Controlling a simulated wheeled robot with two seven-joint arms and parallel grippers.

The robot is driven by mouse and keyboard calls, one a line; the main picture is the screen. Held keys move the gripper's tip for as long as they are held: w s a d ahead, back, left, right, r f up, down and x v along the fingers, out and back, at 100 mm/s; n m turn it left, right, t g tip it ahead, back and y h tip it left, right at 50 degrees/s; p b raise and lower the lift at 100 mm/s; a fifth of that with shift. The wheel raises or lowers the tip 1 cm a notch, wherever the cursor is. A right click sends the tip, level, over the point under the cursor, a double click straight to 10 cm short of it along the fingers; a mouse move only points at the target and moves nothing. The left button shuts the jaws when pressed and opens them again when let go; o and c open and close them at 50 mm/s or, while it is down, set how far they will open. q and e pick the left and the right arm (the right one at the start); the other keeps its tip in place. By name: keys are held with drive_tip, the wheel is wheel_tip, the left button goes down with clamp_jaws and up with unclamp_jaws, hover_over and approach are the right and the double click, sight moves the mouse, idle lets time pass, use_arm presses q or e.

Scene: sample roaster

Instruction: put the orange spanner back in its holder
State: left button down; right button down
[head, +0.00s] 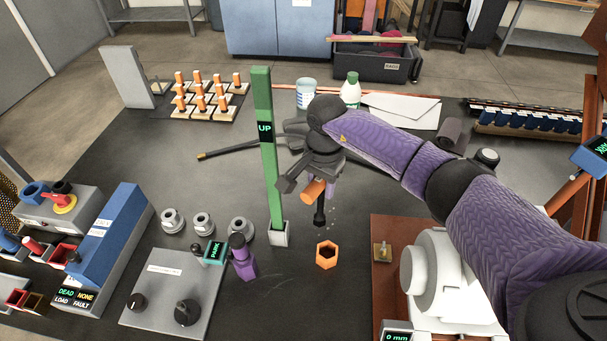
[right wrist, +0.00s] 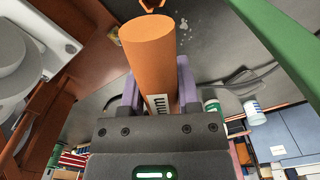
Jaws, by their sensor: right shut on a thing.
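The orange spanner (head: 315,190) is in my right gripper (head: 308,178), above the table, right of the green post. Its orange handle shows at the jaws, and a dark part hangs below it in the head view. In the right wrist view the thick orange handle (right wrist: 152,55) lies between the purple fingers (right wrist: 158,92), which are shut on it. An open orange hexagonal ring (head: 327,255), which may be the holder, stands on the table below the spanner, apart from it. Its edge shows at the top of the right wrist view (right wrist: 152,5). My left gripper is not in view.
A green post (head: 264,150) marked UP stands close left of my gripper. A purple piece (head: 243,262) with a PARK sign (head: 214,253) and a grey panel (head: 165,300) are at front left. A white machine (head: 440,275) stands at right.

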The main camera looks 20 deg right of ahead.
drive_tip(key=d+f+m, duration=0.1)
drive_tip(key=s+d+f+m, duration=0.1)
drive_tip(key=f, duration=0.1)
drive_tip(key=shift+d, duration=0.35)
wheel_tip(320, 180, down, 6)
drive_tip(key=b, duration=0.5)
drive_tip(key=shift+b, duration=0.3)
